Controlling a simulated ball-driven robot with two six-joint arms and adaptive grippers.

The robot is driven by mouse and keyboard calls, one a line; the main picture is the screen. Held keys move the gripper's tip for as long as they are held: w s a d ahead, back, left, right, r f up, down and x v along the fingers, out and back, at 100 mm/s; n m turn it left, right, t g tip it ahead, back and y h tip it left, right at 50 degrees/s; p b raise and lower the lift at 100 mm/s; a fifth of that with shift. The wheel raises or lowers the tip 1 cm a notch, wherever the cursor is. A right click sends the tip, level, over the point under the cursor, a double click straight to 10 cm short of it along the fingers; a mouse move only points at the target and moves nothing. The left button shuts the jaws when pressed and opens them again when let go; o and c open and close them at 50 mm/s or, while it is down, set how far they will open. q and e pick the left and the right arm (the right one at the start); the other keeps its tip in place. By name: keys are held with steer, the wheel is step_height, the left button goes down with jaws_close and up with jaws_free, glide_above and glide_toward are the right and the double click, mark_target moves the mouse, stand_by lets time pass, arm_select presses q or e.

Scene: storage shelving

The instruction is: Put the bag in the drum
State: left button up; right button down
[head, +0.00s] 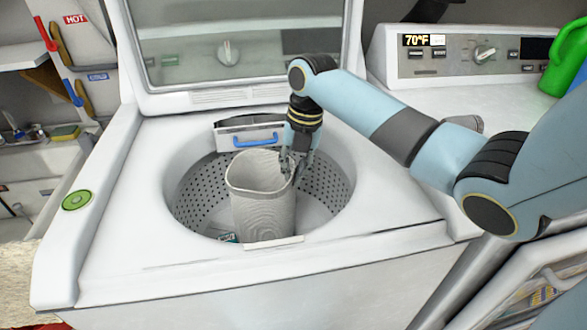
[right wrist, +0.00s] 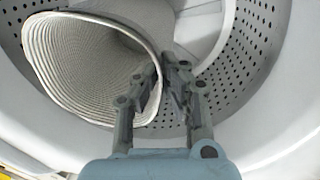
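The bag (head: 262,200) is a grey-beige ribbed, open-topped sack. It stands roughly upright, slightly tilted, inside the perforated drum (head: 192,193) of the top-loading washer, its open mouth facing up. The right wrist view shows its ribbed inside (right wrist: 85,55) and the drum's holed wall (right wrist: 250,50). My right gripper (head: 293,172) reaches down from above at the bag's right rim. In the right wrist view its fingers (right wrist: 162,75) converge on the rim, one inside the mouth and one outside. The bag's base is partly hidden by the drum's front edge. My left gripper is out of view.
The washer's lid (head: 235,50) stands open behind the drum. A blue-handled part (head: 256,140) sits at the opening's back edge. A control panel (head: 460,52) and green jug (head: 565,60) are at right. A sink (head: 45,165) is at left.

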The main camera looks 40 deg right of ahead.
steer(key=c, duration=1.5)
jaws_free()
steer(key=r, duration=0.4)
steer(key=d+r, duration=0.1)
steer(key=r, duration=0.3)
steer(key=s+r, duration=0.1)
steer(key=r, duration=0.4)
steer(key=shift+s+d, duration=0.1)
steer(key=shift+d, duration=0.05)
